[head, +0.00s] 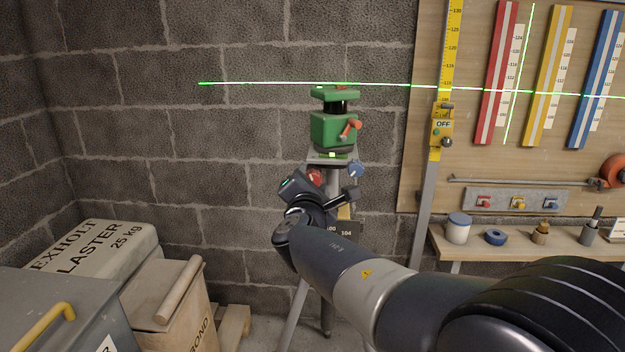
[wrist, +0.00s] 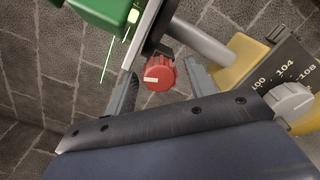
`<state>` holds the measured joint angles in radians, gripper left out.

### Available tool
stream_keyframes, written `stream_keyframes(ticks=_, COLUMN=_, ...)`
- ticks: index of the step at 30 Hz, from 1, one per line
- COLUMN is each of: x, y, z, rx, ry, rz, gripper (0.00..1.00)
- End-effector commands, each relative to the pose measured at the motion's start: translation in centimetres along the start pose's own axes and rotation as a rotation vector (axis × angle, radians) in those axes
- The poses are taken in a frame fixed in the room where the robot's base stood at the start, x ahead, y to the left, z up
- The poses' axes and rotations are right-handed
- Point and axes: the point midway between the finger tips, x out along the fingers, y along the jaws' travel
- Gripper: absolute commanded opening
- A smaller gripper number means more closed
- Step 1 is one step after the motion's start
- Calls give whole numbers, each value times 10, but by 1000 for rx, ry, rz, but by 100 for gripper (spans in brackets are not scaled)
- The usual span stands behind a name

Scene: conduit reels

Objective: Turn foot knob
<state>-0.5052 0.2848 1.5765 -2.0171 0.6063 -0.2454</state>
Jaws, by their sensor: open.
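A red ribbed knob (wrist: 159,75) with a white mark sits under the tripod's head plate (wrist: 147,30); it also shows in the head view (head: 315,176). A blue knob (head: 355,170) sits at the plate's right side. The green laser level (head: 333,128) stands on the plate, with an orange lever on its side. My gripper (wrist: 161,70) is open, with one finger on each side of the red knob. Gaps show between the fingers and the knob, though I cannot tell the depth. In the head view my wrist partly covers the gripper and tripod.
A pale grey knob (wrist: 293,101) lies at the right of the wrist view, near a dark number plate (wrist: 285,75). A yellow staff (head: 435,140) and a tool board (head: 550,170) stand to the right. A plaster bag (head: 95,250) and boxes fill the lower left.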

Motion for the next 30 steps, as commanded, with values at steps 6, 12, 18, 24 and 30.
stream_keyframes(ticks=6, x=-45, y=1, z=0, rx=1, ry=3, rz=3, gripper=52)
stream_keyframes(ticks=12, x=-78, y=1, z=0, rx=1, ry=3, rz=2, gripper=52)
stream_keyframes(ticks=18, x=-91, y=0, z=0, rx=0, ry=2, rz=0, gripper=52)
stream_keyframes(ticks=24, x=-92, y=0, z=0, rx=0, ry=1, rz=0, gripper=52)
stream_keyframes(ticks=30, x=-89, y=-1, z=-1, rx=0, ry=1, rz=-1, gripper=52)
